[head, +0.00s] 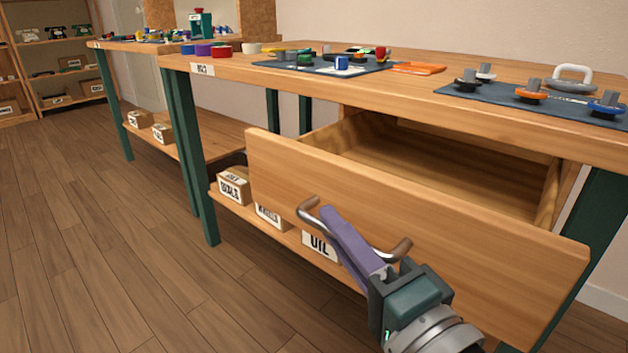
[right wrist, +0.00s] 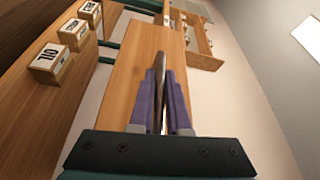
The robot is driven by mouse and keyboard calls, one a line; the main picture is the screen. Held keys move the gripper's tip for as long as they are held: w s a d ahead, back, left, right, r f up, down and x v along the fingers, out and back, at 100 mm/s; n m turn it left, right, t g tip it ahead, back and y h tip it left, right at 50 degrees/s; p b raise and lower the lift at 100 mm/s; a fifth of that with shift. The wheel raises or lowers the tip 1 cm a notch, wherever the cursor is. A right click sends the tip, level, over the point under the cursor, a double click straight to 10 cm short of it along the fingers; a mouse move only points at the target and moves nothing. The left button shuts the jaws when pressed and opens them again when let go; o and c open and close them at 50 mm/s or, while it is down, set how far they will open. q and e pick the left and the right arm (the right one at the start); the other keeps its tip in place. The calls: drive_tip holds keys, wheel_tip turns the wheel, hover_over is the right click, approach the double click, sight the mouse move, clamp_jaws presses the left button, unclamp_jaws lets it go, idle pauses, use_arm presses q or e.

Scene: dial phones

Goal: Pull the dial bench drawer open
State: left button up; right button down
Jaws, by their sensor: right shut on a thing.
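The dial bench drawer (head: 440,232) is pulled well out from under the bench top, and its empty-looking wooden inside (head: 425,165) shows. A curved metal handle (head: 308,212) is on its front. My right gripper (head: 335,222) has its purple fingers shut on the handle near the middle. In the right wrist view the two purple fingers (right wrist: 163,95) close on the metal bar, with the drawer front (right wrist: 128,85) behind. My left gripper is not in view.
The bench top (head: 420,88) carries dark mats (head: 325,66) with small coloured parts. Labelled boxes (head: 233,187) stand on the lower shelf. Another bench (head: 125,46) and a shelf of telephones (head: 60,60) are farther back. The wooden floor (head: 110,250) at left is clear.

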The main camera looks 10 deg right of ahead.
drive_tip(key=s+a+p, duration=0.1)
drive_tip(key=s+a, duration=0.3)
drive_tip(key=a, duration=0.2)
drive_tip(key=shift+s, duration=0.3)
drive_tip(key=c, duration=0.9)
unclamp_jaws()
drive_tip(key=shift+d, duration=0.1)
drive_tip(key=p+v, duration=0.1)
drive_tip(key=v, duration=0.9)
drive_tip(key=shift+p, duration=0.4)
